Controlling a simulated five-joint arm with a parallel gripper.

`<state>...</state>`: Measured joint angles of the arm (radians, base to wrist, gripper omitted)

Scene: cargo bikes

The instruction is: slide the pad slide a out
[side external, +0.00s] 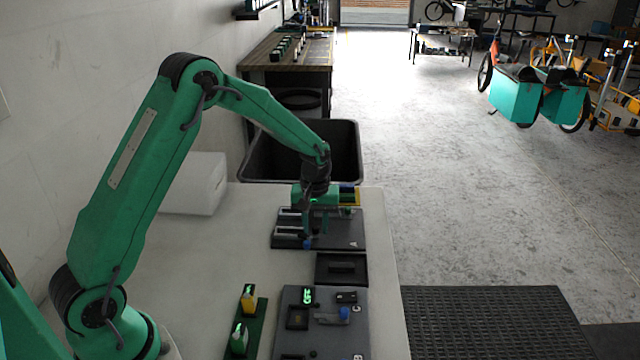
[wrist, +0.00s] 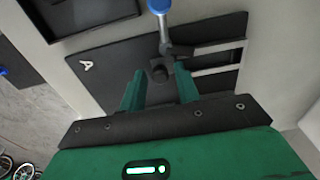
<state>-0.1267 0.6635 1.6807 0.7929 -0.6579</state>
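The dark panel marked A (side external: 340,238) lies flat on the bench below my gripper (side external: 316,230). It also shows in the wrist view (wrist: 110,75), with pale slots (wrist: 215,85) on its right side. My gripper (wrist: 159,72) is open, its two green fingers pointing down at the panel. A dark knob (wrist: 158,73) stands between the fingers, with gaps visible at both sides. A metal lever with a blue handle (wrist: 159,5) lies just beyond the knob; its blue end (side external: 307,244) shows in the side view. I cannot tell which part is pad slide a.
A black tray (side external: 342,268) sits in front of panel A. A second dark panel (side external: 325,335) and a green strip with lit pieces (side external: 262,320) lie nearer the camera. A black bin (side external: 345,150) stands behind the bench. A white block (side external: 195,185) lies at left.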

